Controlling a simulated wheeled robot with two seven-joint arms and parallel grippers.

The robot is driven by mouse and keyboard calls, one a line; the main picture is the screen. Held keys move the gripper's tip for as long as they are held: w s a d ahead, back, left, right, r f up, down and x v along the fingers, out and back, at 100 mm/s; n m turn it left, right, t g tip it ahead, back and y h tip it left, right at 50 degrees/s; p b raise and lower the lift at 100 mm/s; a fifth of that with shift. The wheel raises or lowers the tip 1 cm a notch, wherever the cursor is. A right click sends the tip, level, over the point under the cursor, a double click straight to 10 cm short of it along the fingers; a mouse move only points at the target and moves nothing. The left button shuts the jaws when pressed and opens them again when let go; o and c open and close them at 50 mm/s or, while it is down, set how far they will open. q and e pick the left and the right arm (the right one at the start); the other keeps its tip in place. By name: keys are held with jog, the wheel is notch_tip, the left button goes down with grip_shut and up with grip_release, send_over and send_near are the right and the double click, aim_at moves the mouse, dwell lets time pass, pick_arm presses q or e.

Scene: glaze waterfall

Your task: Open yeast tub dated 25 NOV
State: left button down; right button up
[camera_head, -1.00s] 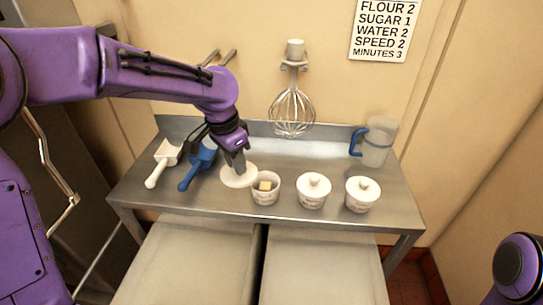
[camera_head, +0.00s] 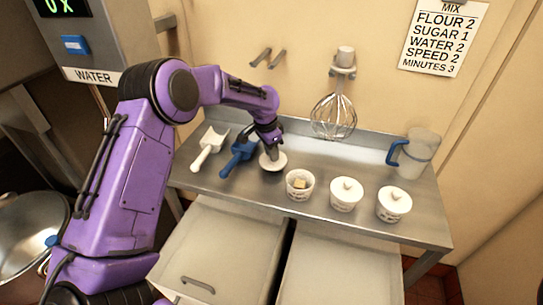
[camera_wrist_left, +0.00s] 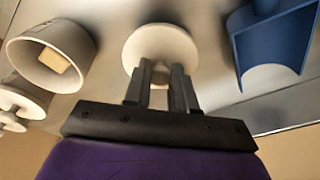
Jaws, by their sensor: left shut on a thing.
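Three white tubs stand in a row on the steel table. The left tub (camera_head: 299,192) is uncovered, with a pale yellow block (camera_head: 299,184) inside; it also shows in the left wrist view (camera_wrist_left: 40,68). The middle tub (camera_head: 345,200) and the right tub (camera_head: 391,210) have knobbed lids on. Their printed labels are too small to read. My left gripper (camera_head: 273,151) is shut on the knob of a round white lid (camera_head: 264,163), behind and left of the uncovered tub. The lid shows whole in the wrist view (camera_wrist_left: 160,45); whether it touches the table is unclear.
A blue scoop (camera_head: 237,157) lies just left of the lid, and a white scoop (camera_head: 209,145) farther left. A jug with a blue handle (camera_head: 415,157) stands at the back right. A whisk (camera_head: 334,117) hangs on the wall. Bins (camera_head: 222,255) stand below the table's front.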

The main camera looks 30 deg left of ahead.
aim_at(267, 162)
pick_arm(q)
notch_tip(267, 162, down, 3)
jog(key=shift+w+f, duration=0.1)
jog(key=c, duration=0.9)
grip_release()
jog(key=shift+f, duration=0.15)
jog(key=r, duration=0.4)
jog(key=s+r+b, duration=0.1)
jog(key=r, duration=0.7)
jog(key=shift+s+a+r+b, duration=0.15)
jog(key=shift+s+a+b, duration=0.2)
jog(key=shift+a, duration=0.05)
